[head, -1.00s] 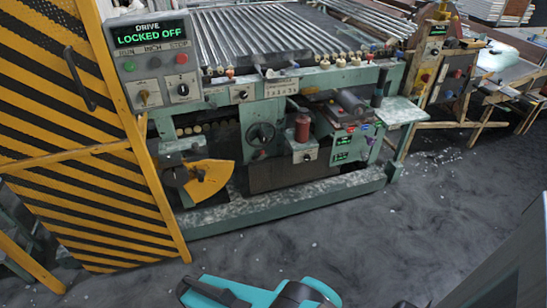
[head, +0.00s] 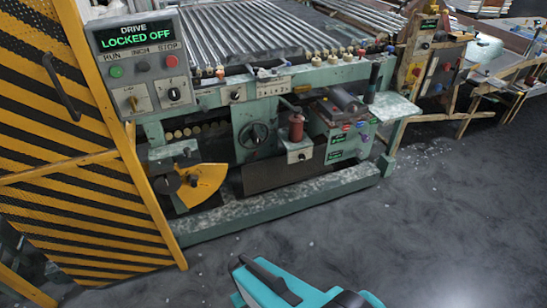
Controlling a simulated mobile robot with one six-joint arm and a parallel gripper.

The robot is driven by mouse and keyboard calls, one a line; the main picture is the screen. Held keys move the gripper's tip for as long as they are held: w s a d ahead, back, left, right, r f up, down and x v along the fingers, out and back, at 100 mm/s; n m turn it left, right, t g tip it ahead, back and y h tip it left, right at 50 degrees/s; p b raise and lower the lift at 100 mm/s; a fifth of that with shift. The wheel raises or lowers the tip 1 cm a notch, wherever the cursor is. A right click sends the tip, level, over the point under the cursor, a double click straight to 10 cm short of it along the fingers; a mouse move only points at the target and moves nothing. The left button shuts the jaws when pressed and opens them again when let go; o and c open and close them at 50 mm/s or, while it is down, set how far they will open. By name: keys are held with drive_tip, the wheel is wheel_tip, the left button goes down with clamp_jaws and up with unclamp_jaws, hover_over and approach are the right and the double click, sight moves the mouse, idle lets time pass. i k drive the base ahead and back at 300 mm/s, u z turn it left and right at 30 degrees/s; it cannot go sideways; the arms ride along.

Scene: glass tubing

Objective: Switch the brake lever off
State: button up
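No label naming the brake lever is readable in the head view. A black upright handle (head: 374,78) stands at the right end of the green machine (head: 216,122), above a small shelf; I cannot tell whether it is the brake lever. A yellow quadrant plate (head: 203,184) with a dark round knob sits low on the machine's left. Only teal and black parts of my own arm show at the bottom edge, well apart from the machine. My gripper is not recognisable in view.
A yellow-and-black striped guard door (head: 70,130) stands at the left. A control post (head: 415,75) and wooden benches (head: 490,80) stand at the right. The grey floor (head: 400,215) in front of the machine is open, with small pale fragments on it.

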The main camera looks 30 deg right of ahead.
sight(248, 160)
drive_tip(key=z, duration=0.65)
drive_tip(key=k, duration=0.95)
drive_tip(key=u, duration=0.05)
drive_tip(key=i, duration=0.85)
drive_tip(key=z, duration=0.05)
